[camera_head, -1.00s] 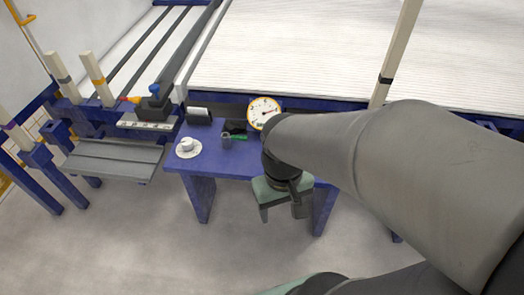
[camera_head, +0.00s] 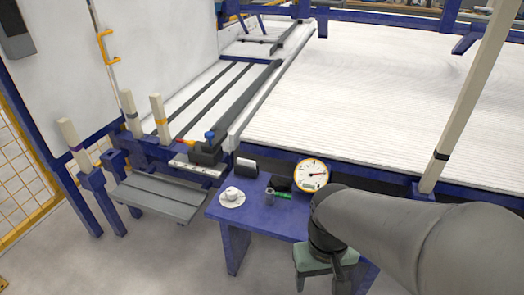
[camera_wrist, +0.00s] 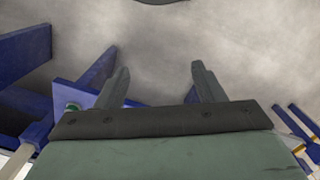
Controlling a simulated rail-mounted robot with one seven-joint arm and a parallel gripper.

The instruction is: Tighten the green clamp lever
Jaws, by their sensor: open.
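I cannot pick out a green clamp lever for certain. A dark clamp-like block (camera_head: 206,152) with a blue knob and a red-yellow handle sits at the end of the long rail, left of the table. My gripper (camera_head: 320,284) points down in front of the table, apart from these things. In the wrist view my gripper (camera_wrist: 160,72) is open, with nothing between its fingers and grey floor beyond.
The table also holds a white cup on a saucer (camera_head: 232,198) and a round dial gauge (camera_head: 311,176). Cream posts (camera_head: 159,120) with coloured bands stand at left, near a grey step (camera_head: 158,197). A wide ribbed white bed (camera_head: 380,95) lies behind. Floor at lower left is clear.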

